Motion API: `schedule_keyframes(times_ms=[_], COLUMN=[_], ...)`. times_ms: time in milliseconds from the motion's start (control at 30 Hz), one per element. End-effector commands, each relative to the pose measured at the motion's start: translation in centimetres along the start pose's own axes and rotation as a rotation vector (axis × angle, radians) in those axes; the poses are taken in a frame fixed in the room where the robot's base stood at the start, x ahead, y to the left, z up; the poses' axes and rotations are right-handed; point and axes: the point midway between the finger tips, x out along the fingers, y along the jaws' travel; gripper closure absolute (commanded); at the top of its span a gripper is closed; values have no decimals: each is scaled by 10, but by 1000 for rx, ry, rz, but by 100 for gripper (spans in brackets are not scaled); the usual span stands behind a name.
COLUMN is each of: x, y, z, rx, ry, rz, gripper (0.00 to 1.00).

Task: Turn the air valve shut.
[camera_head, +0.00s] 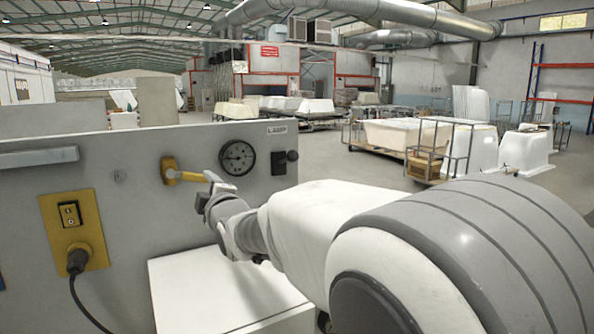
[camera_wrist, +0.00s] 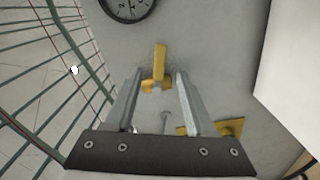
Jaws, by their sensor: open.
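The air valve (camera_head: 168,170) is yellow and sits on the grey panel, left of the gauge. In the wrist view the yellow valve (camera_wrist: 160,62) shows at and between the tips of my open gripper (camera_wrist: 159,76). A finger stands on each side with visible gaps. I cannot tell whether either finger touches it.
A round gauge (camera_head: 237,158) and a black knob (camera_head: 280,170) are on the panel to the right. A yellow socket plate (camera_head: 92,222) with a black plug (camera_head: 77,260) is lower left. A white box (camera_head: 215,285) stands below. A grey bar (camera_head: 40,157) is at left.

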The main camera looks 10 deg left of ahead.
Motion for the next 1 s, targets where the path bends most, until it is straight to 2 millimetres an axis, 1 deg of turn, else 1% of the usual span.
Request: schedule_keyframes(times_ms=[33,300,500,700,1000], x=[9,51,73,83,84], y=[2,1,1,0,0], z=[0,0,0,0,0], rx=[-1,-1,-1,0,0], ry=[-2,-1,-1,0,-1], rz=[-1,-2,-2,-1,0], gripper=[45,45,45,45,45])
